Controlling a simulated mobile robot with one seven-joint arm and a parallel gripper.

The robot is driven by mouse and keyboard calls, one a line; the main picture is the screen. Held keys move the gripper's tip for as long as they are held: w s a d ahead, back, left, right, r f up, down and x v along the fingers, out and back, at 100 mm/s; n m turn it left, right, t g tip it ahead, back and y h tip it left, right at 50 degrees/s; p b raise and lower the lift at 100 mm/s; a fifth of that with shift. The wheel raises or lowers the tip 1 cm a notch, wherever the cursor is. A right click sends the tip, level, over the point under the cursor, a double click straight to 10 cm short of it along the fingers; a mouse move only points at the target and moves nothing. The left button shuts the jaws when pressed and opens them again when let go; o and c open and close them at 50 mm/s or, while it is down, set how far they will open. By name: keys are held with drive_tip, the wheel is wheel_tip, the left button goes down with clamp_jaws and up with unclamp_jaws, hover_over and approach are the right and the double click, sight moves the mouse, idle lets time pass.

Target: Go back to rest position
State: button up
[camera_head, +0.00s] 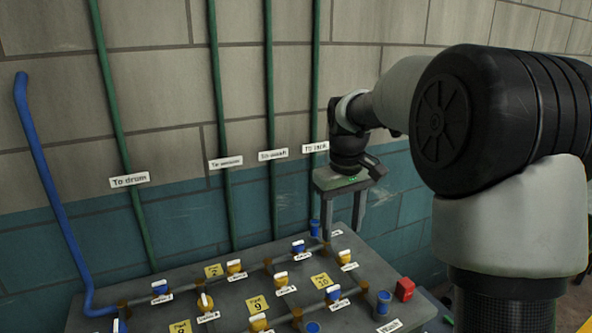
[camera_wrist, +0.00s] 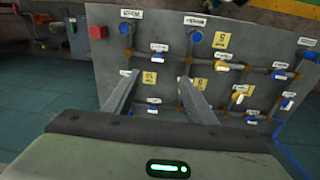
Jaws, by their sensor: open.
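My gripper (camera_head: 342,225) is at the right rear of the grey valve board, pointing down, its two fingers apart with nothing between them. In the wrist view my gripper (camera_wrist: 159,79) also shows its fingers spread over the board (camera_wrist: 108,55). I cannot tell whether a fingertip touches anything. The board (camera_head: 225,295) carries pipes with several blue and yellow valves, white labels and yellow tags. A blue-handled valve (camera_head: 298,246) sits left of the fingers, and a yellow one (camera_head: 345,257) sits just in front of them.
A red box (camera_head: 404,289) stands at the board's right edge. Green pipes (camera_head: 219,120) and a blue pipe (camera_head: 55,190) run up the block wall behind. White labels such as "To drum" (camera_head: 129,180) hang on the wall. Air above the board's left half is clear.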

drive_tip(key=s+r+m+t+p, duration=0.2)
drive_tip(key=s+r, duration=0.7)
drive_tip(key=s, duration=0.4)
drive_tip(key=s+m+t+p, duration=0.1)
drive_tip(key=s+m+t, duration=0.1)
drive_tip(key=s, duration=1.1)
drive_tip(key=shift+s+f+t+p, duration=0.3)
drive_tip(key=shift+f, duration=0.1)
drive_tip(key=shift+d, duration=0.1)
